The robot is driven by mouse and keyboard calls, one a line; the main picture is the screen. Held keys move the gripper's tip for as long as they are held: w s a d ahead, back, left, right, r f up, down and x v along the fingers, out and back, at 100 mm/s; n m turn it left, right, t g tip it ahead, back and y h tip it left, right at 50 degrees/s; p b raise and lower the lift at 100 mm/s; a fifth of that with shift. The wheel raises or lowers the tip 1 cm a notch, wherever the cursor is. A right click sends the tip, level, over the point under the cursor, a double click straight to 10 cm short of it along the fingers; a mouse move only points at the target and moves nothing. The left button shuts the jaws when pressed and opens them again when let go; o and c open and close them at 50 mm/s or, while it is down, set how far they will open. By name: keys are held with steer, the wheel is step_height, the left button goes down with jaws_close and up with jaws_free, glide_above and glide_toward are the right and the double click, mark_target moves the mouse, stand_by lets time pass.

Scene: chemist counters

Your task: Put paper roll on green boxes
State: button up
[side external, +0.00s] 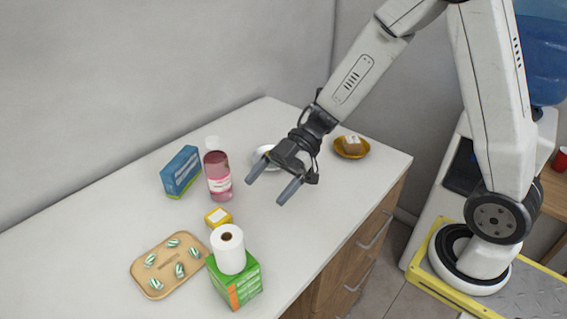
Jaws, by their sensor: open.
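A white paper roll (229,254) stands upright on top of the green boxes (238,285) near the front of the counter. The boxes are green with an orange patch, and the roll hides part of their top. My gripper (268,192) is open and empty above the counter, behind and to the right of the roll. It is apart from both the roll and the boxes.
A wooden tray (151,249) with several striped items lies left of the boxes. A small yellow box (218,218), a pink bottle (218,180) and a blue box (181,171) stand behind. A white dish (262,154) and a yellow bowl (351,155) are farther back.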

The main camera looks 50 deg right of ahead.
stand_by(0.6)
steer(key=w+d+f+m+t+h, duration=0.1)
steer(key=w+d+m+t+h, duration=0.7)
steer(key=d+m+t+h, duration=0.15)
steer(key=s+d+f+m+g+h, duration=0.1)
steer(key=s+f+m+g+h, duration=0.1)
steer(key=s, duration=0.5)
steer(key=s+d+f+m+g+h, duration=0.2)
steer(key=s+m+g, duration=0.3)
steer(key=s+m, duration=0.1)
steer(key=shift+s+d+f, duration=0.15)
steer(key=shift+s+d, duration=0.05)
steer(key=shift+s, duration=0.25)
